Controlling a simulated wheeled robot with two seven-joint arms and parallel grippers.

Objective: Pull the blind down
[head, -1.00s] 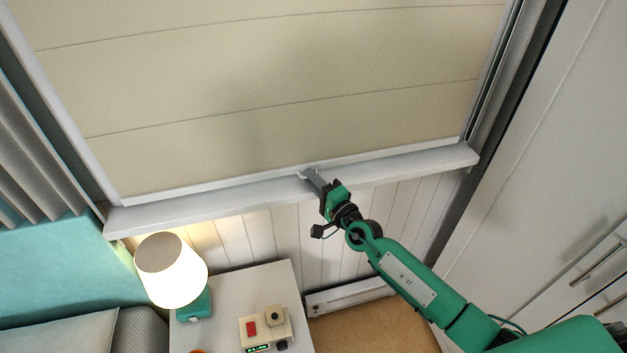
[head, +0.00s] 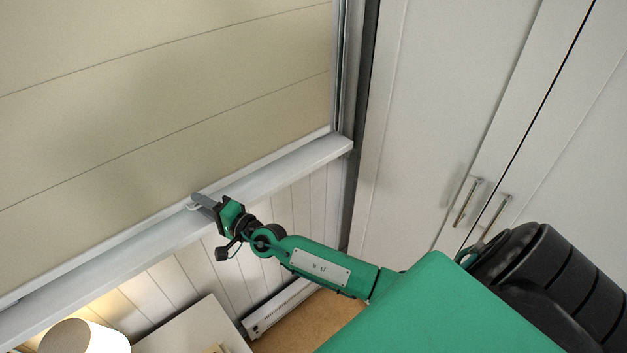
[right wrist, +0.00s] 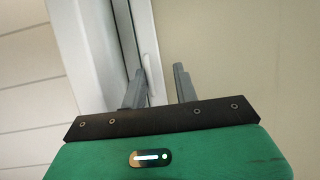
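The cream blind (head: 165,90) hangs over the window, with its pale bottom rail (head: 285,151) down at the white sill (head: 262,180). My right gripper (head: 203,201) is at that rail, beside a small white pull tab (head: 192,207). In the right wrist view, the two grey fingers of my right gripper (right wrist: 158,82) stand apart. A white, narrow piece, apparently the tab (right wrist: 151,78), shows between them, nearer the left finger. I cannot tell whether the fingers touch it. My left gripper is out of view.
A lit lamp (head: 84,338) and a bedside table (head: 192,328) stand below the sill at the lower left. Tall white cupboard doors (head: 440,90) with metal handles (head: 466,202) are on the right, close to my right arm.

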